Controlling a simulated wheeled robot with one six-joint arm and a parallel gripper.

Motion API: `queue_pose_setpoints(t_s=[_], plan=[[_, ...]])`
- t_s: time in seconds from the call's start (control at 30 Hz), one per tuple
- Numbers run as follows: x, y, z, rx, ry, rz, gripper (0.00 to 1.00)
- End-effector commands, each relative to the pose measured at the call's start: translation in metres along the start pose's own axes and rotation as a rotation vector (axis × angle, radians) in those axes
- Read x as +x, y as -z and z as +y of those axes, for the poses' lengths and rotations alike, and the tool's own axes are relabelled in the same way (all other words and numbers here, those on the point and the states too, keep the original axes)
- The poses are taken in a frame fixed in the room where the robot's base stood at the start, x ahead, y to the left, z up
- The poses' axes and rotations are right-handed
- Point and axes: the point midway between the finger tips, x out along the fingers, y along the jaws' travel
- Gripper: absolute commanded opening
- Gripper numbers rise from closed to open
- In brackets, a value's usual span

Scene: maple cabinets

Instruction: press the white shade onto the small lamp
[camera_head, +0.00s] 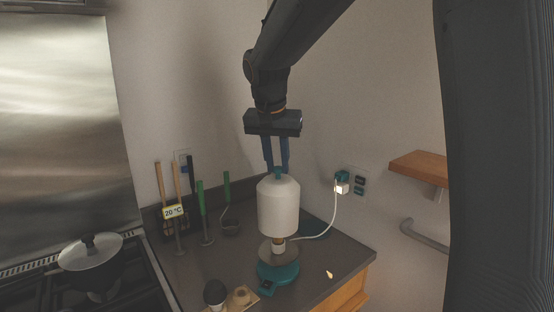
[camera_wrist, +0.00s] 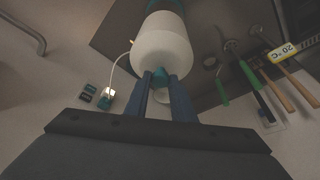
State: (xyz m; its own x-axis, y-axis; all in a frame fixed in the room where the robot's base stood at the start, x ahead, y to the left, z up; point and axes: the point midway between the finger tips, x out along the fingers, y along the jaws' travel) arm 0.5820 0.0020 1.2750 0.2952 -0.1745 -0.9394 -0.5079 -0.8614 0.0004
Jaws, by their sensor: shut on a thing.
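The white shade (camera_head: 278,207) hangs upright from my gripper (camera_head: 277,170), whose blue fingers are shut on the teal knob at its top. The small lamp's teal base (camera_head: 277,271) stands on the dark counter directly below the shade, with a grey disc and a brass and white stem on it. The shade's lower edge is at or just above the stem's top; I cannot tell whether they touch. In the wrist view the shade (camera_wrist: 163,45) hides most of the lamp, and the teal knob (camera_wrist: 160,77) sits between the fingers.
A white cord runs from the lamp to a lit plug (camera_head: 342,187) on the wall at right. Green-handled utensils (camera_head: 203,205) stand at the back left. A pot (camera_head: 90,252) is on the stove. A small board with round items (camera_head: 240,297) lies at the counter's front.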

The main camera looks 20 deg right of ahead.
Motion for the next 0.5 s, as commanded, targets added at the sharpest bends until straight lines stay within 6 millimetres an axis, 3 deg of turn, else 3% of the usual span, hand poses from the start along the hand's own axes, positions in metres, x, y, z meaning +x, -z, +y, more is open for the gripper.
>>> queue_pose_setpoints(t_s=[0.5], plan=[[0.036, -0.013, 0.0, -0.001, 0.0, 0.001, 0.0]])
